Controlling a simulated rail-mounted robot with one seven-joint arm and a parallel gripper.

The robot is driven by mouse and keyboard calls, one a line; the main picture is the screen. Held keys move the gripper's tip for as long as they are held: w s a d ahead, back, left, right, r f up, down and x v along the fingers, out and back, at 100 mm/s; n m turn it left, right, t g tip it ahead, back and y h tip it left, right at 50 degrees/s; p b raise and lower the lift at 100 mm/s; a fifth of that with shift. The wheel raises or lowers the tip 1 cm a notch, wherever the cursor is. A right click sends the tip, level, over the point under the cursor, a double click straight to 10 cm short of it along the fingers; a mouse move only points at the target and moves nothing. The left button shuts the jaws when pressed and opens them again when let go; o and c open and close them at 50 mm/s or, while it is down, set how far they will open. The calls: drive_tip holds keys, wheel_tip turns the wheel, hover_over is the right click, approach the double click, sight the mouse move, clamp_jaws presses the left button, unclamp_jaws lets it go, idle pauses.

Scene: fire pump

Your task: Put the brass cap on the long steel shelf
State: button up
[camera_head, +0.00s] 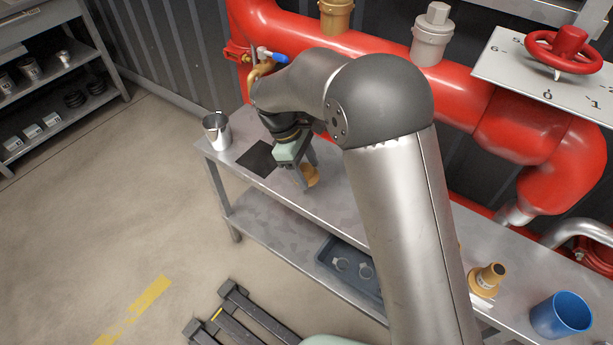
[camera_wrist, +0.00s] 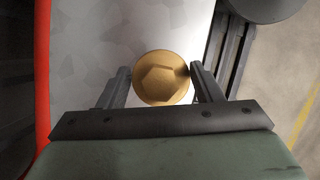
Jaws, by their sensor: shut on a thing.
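The brass cap (camera_head: 310,176) is a round, gold-coloured piece. In the wrist view the cap (camera_wrist: 161,78) shows from above, with a hexagonal boss in its middle. My gripper (camera_head: 305,173) points down over the long steel shelf (camera_head: 335,205), which runs along the red pipes. In the wrist view the two fingers of my gripper (camera_wrist: 160,82) are shut on the cap, one on each side. The bare steel surface (camera_wrist: 98,40) lies beneath it. I cannot tell whether the cap touches the steel or hangs just above it.
A black mat (camera_head: 257,159) and a metal cup (camera_head: 217,132) are left of my gripper. A brass fitting (camera_head: 487,279) and a blue cup (camera_head: 561,314) stand at the right end. A dark tray (camera_head: 327,257) sits on the lower level. Red pipes (camera_head: 385,65) run behind.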

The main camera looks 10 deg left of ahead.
sight(307, 177)
drive_tip(key=shift+w+f, duration=0.15)
drive_tip(key=shift+f, duration=1.55)
drive_tip(key=shift+b, duration=0.3)
drive_tip(key=shift+f, duration=0.2)
drive_tip(key=o, duration=1.1)
drive_tip(key=shift+r, duration=0.15)
drive_tip(key=p+v, duration=0.2)
drive_tip(key=v, duration=1)
drive_tip(key=shift+p, duration=0.3)
